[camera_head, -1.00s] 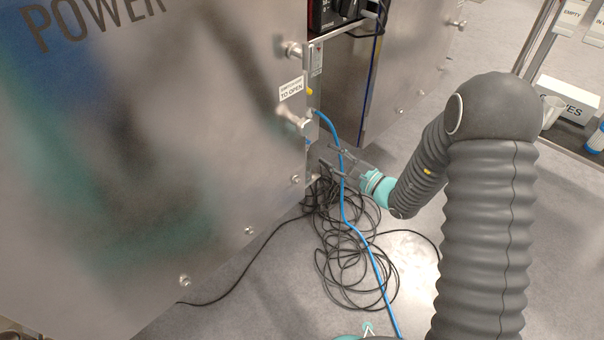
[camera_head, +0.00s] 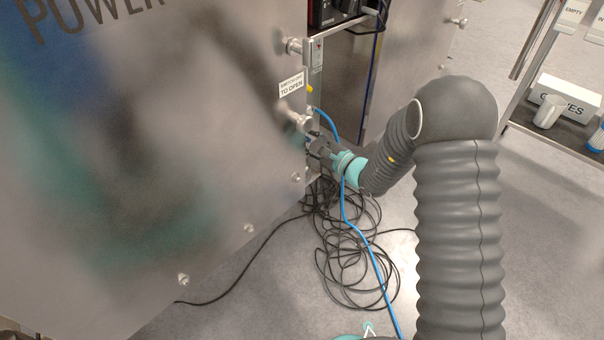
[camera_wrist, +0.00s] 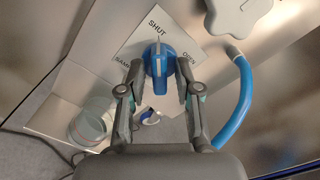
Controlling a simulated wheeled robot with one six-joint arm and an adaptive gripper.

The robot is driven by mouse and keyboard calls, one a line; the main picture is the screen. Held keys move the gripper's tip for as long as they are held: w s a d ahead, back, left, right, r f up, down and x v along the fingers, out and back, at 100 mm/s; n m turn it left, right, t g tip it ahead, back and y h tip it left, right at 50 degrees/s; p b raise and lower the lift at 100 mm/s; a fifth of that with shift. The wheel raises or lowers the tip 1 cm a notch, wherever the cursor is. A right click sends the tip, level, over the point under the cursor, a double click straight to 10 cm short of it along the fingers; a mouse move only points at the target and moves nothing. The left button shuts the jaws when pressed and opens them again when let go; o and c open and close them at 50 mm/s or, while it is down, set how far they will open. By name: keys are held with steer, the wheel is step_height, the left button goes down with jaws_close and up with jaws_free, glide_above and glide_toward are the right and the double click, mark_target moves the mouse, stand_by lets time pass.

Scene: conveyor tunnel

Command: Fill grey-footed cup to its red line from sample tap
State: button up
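The sample tap's blue handle (camera_wrist: 160,62) is in the wrist view, in front of a white plate (camera_wrist: 128,50) marked SHUT and OPEN. The handle points up towards SHUT. My gripper (camera_wrist: 160,70) has one finger on each side of the handle, with narrow gaps showing; the fingers look apart, not closed on it. A clear cup (camera_wrist: 88,124) is at the lower left, beyond the left finger. In the head view my gripper (camera_head: 316,146) is at the cabinet's edge; the tap is hidden there.
A blue hose (camera_wrist: 238,105) curves close to the right finger. A lobed knob (camera_wrist: 238,12) is above it. Black cable (camera_head: 350,265) lies coiled on the floor below my arm.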

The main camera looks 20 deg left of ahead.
steer(key=shift+c, duration=0.2)
jaws_close()
stand_by(0.4)
